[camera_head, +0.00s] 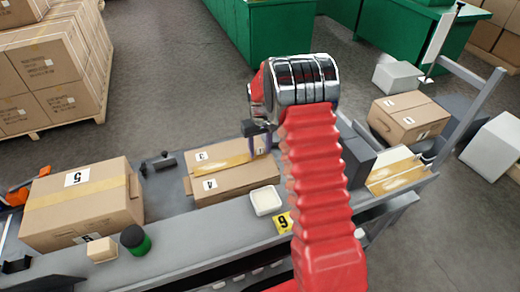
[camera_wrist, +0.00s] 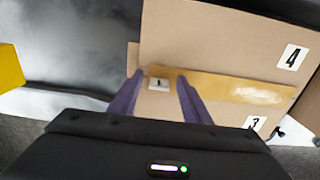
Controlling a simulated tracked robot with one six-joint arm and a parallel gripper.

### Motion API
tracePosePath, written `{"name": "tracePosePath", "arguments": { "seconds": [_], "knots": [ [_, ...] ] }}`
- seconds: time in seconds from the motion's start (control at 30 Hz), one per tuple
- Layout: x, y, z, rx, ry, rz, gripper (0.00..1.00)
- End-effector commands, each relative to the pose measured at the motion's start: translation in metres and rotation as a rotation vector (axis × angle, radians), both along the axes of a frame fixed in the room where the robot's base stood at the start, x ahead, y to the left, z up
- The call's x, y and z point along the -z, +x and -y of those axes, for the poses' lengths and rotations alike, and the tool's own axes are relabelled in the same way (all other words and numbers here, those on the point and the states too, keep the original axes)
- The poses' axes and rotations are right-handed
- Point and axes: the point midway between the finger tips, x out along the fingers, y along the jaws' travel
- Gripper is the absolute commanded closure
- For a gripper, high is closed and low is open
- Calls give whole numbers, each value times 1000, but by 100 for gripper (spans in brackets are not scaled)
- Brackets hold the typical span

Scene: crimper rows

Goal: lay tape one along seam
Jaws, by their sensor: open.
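The carton with labels 3 and 4 (camera_head: 235,184) lies on the grey bench, left of my arm. A tan tape strip (camera_head: 236,160) lies along the seam between its two flaps. In the wrist view the strip (camera_wrist: 235,88) runs across the carton (camera_wrist: 215,40), with a small white tag marked 1 (camera_wrist: 159,84) at its left end. My gripper (camera_wrist: 160,77) is open, its two purple fingers on either side of the tag. In the head view my gripper (camera_head: 262,146) is at the carton's right end, partly hidden. Whether the fingers touch the carton is unclear.
A taped carton marked 5 (camera_head: 85,205) stands at the bench's left. A green-sided round container (camera_head: 137,240) and a white dish (camera_head: 266,201) are in front. Another carton (camera_head: 408,117) and tan strips (camera_head: 398,178) are at right.

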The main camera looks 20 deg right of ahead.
Motion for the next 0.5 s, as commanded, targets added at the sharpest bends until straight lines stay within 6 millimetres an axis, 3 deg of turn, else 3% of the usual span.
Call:
{"name": "tracePosePath", "arguments": {
  "seconds": [0.27, 0.5],
  "knots": [
    [-3, 0, 0, 0, 0, 0, 56],
    [-29, 1, 0, 0, -1, 3, 56]
  ]
}}
